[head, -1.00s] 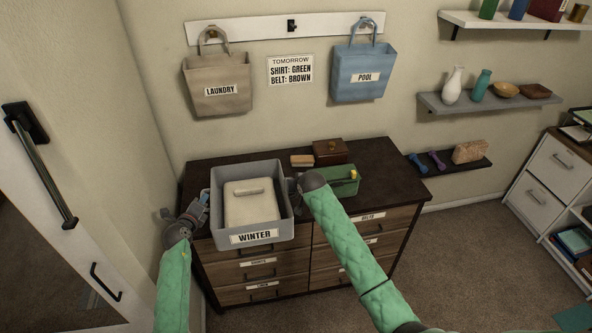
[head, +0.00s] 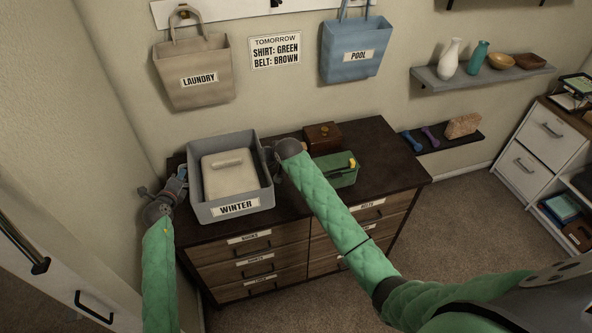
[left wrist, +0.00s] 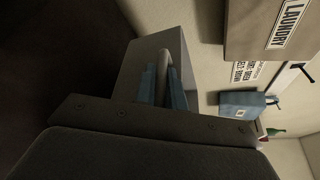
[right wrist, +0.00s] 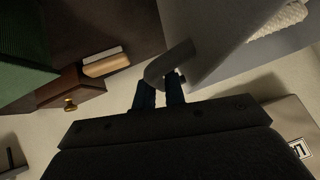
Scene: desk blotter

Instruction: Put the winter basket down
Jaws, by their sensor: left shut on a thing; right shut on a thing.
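The winter basket (head: 239,208) is a grey open box with a "WINTER" label on its front. It sits at or just above the left part of the dresser top (head: 375,148); I cannot tell whether it touches. A cream lidded piece (head: 229,180) lies inside it. My left gripper (head: 181,178) is shut on the basket's left side; the left wrist view shows its blue fingers (left wrist: 158,85) at the basket wall. My right gripper (head: 272,152) is shut on the handle at the basket's right side, and the handle (right wrist: 170,64) shows between its fingers in the right wrist view.
A green bin (head: 337,170) and a brown wooden box (head: 322,137) stand close to the basket's right on the dresser. The laundry bag (head: 195,75) and pool bag (head: 352,50) hang on the wall above. The dresser's right end is clear.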

